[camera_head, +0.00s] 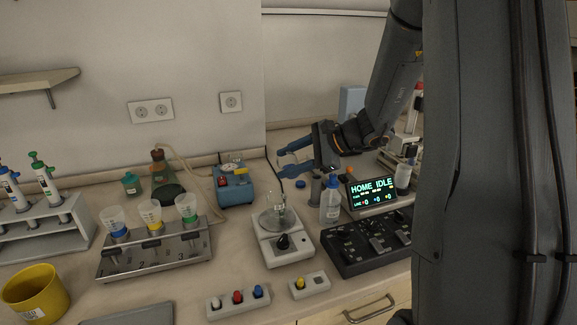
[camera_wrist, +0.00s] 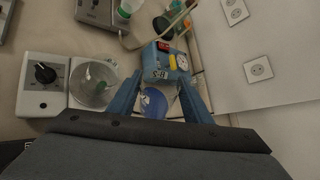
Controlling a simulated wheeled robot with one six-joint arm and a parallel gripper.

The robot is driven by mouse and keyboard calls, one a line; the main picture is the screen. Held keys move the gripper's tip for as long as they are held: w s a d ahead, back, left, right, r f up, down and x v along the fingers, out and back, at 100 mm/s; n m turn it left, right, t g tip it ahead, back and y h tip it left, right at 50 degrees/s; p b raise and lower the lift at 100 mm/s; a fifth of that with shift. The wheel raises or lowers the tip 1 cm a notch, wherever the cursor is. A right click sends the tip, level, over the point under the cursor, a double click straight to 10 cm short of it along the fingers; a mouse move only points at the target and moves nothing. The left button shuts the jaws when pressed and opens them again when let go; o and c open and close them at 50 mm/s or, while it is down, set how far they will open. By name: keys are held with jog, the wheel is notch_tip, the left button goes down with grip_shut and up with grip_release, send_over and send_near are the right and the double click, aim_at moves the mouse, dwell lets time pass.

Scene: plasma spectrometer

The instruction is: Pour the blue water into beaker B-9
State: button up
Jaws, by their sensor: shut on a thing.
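My gripper (camera_head: 284,161) is raised above the bench, right of the blue pump box and behind the stirrer. Its two blue fingers also show in the wrist view (camera_wrist: 158,98), closed on a clear vessel with blue in it (camera_wrist: 154,103). The vessel's rim and outline are hard to make out, and its tilt cannot be told. A clear glass beaker (camera_head: 276,206) stands on the white stirrer (camera_head: 289,249), left of and below my gripper. The stirrer plate also shows at the left of the wrist view (camera_wrist: 43,85). I cannot read a B-9 label on any beaker.
The blue pump box (camera_head: 234,186) with tubing stands left of my gripper. A white-capped-in-blue wash bottle (camera_head: 330,207), a HOME IDLE display (camera_head: 373,195) and a dark control panel (camera_head: 362,246) stand right of the stirrer. A funnel rack (camera_head: 154,257) stands at left.

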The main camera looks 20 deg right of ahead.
jog(key=shift+s+a+f+n+t+h+b, duration=0.4)
jog(key=shift+s+a+n+t+b, duration=0.15)
jog(key=shift+b, duration=1.8)
jog(key=shift+s+a+f+n+t+h+b, duration=0.3)
jog(key=shift+s+a+n+t+h+b, duration=0.2)
jog(key=shift+b, duration=1.8)
jog(key=shift+s+a+n+t+b, duration=0.15)
jog(key=shift+a+n+t+b, duration=0.15)
jog(key=shift+b, duration=0.85)
jog(key=shift+s, duration=0.1)
jog(key=shift+b, duration=0.45)
jog(key=b, duration=0.3)
jog(key=shift+n+h, duration=0.35)
jog(key=shift+h, duration=0.05)
jog(key=b, duration=0.3)
jog(key=n+t+b, duration=0.1)
jog(key=b, duration=0.3)
jog(key=shift+s+a+r+t+h, duration=0.1)
jog(key=shift+s+r+t+h, duration=0.15)
jog(key=shift+h, duration=0.15)
jog(key=shift+r+n+p, duration=0.2)
jog(key=shift+n+p, duration=0.1)
jog(key=shift+p, duration=0.2)
jog(key=shift+s+a+r+n+t+h+p, duration=0.1)
jog(key=shift+s+a+n+t+h+p, duration=0.1)
jog(key=shift+n+t+p, duration=0.25)
jog(key=shift+s+a+n+t+h+p, duration=0.1)
jog(key=shift+n+t+h+p, duration=0.1)
jog(key=shift+n+t+p, duration=0.25)
